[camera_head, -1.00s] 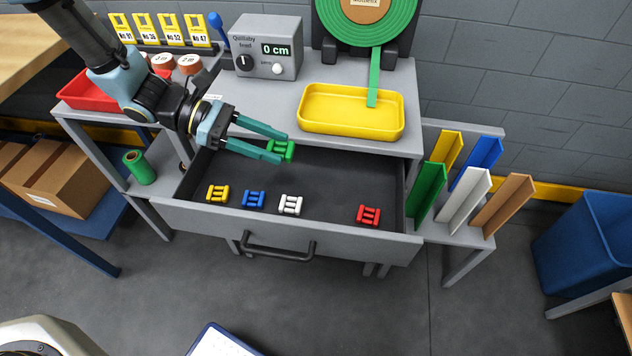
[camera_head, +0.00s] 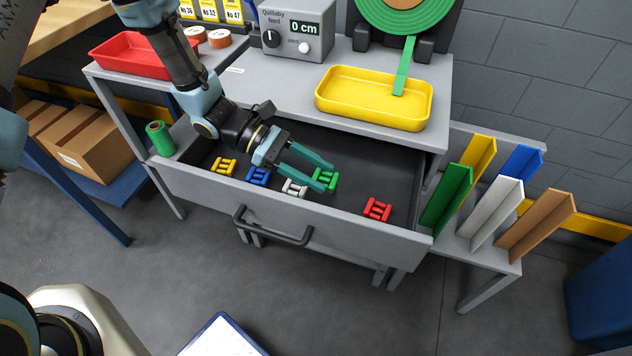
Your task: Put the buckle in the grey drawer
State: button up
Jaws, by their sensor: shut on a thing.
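The grey drawer (camera_head: 338,229) is pulled open below the grey bench, with a dark floor inside. My gripper (camera_head: 322,178) reaches into the drawer area from the upper left. It is shut on a green buckle (camera_head: 326,181), which sits between the fingertips over the drawer floor. I cannot tell whether the green buckle touches the floor. A yellow buckle (camera_head: 223,167), a blue buckle (camera_head: 258,176), a white buckle (camera_head: 294,188) and a red buckle (camera_head: 377,210) lie in the drawer.
A yellow tray (camera_head: 373,115) and a feed box (camera_head: 296,30) stand on the bench above. Coloured upright angle pieces (camera_head: 497,213) stand on a side shelf at right. A red tray (camera_head: 130,60) and a green roll (camera_head: 160,138) are at left. The drawer's right end has free floor.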

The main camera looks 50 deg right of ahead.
aim_at(316, 195)
jog(key=shift+f+p, duration=0.3)
jog(key=shift+f, duration=2.25)
jog(key=o, duration=1.3)
jog(key=shift+f, duration=0.1)
jog(key=shift+r, duration=0.25)
jog(key=b+v, duration=0.2)
jog(key=v, duration=1)
